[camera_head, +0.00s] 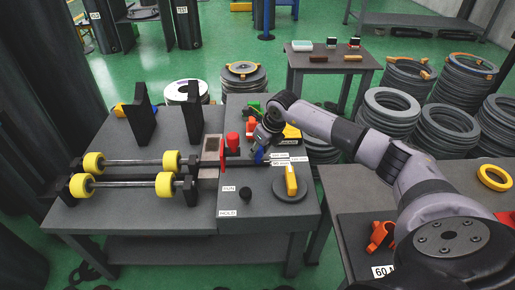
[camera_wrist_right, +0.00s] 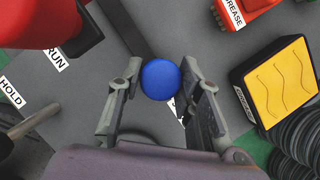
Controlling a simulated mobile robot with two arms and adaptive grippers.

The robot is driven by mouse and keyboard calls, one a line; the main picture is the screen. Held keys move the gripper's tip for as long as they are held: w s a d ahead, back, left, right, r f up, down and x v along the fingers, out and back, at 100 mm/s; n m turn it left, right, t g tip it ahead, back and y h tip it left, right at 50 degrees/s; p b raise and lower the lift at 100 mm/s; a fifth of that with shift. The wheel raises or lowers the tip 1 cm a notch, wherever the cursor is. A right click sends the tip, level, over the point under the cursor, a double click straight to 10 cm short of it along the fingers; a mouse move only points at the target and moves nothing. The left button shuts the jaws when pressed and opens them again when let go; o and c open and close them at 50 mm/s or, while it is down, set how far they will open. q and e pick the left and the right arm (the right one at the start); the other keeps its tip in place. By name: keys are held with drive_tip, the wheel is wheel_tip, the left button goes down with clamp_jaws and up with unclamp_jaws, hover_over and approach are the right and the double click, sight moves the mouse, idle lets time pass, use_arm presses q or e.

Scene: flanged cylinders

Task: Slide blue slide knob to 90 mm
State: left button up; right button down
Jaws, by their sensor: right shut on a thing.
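The blue slide knob (camera_head: 259,157) is small and sits on the grey bench top beside small white mm labels (camera_head: 281,160). In the right wrist view the knob (camera_wrist_right: 160,79) shows as a round blue top between my fingers. My right gripper (camera_head: 262,146) reaches down to it from above. Its fingers (camera_wrist_right: 161,70) are shut on the knob, one on each side. A dark slot strip (camera_wrist_right: 124,27) runs from the knob toward the upper left in the wrist view. The label by the knob is mostly hidden by a finger. My left gripper is not in view.
A red knob (camera_head: 233,140), a black lever knob (camera_head: 245,193) and a grey disc with a yellow handle (camera_head: 290,183) are near. A yellow-topped pad (camera_wrist_right: 277,82) and a red GREASE item (camera_wrist_right: 240,8) stand close to the right finger. Yellow rollers (camera_head: 164,184) lie left.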

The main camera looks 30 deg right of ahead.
drive_tip(key=shift+s+a+f, duration=0.15)
drive_tip(key=shift+a+f, duration=0.05)
drive_tip(key=shift+a, duration=0.1)
drive_tip(key=shift+d, duration=0.1)
drive_tip(key=c, duration=1.6)
unclamp_jaws()
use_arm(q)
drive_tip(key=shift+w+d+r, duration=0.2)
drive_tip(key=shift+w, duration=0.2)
use_arm(e)
drive_tip(key=o, duration=0.4)
drive_tip(key=shift+r, duration=0.1)
drive_tip(key=shift+o, duration=0.2)
drive_tip(key=shift+d+r, duration=0.1)
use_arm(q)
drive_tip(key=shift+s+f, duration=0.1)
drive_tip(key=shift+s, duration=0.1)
use_arm(e)
drive_tip(key=v, duration=1.1)
drive_tip(key=shift+r, duration=0.4)
drive_tip(key=shift+d, duration=0.15)
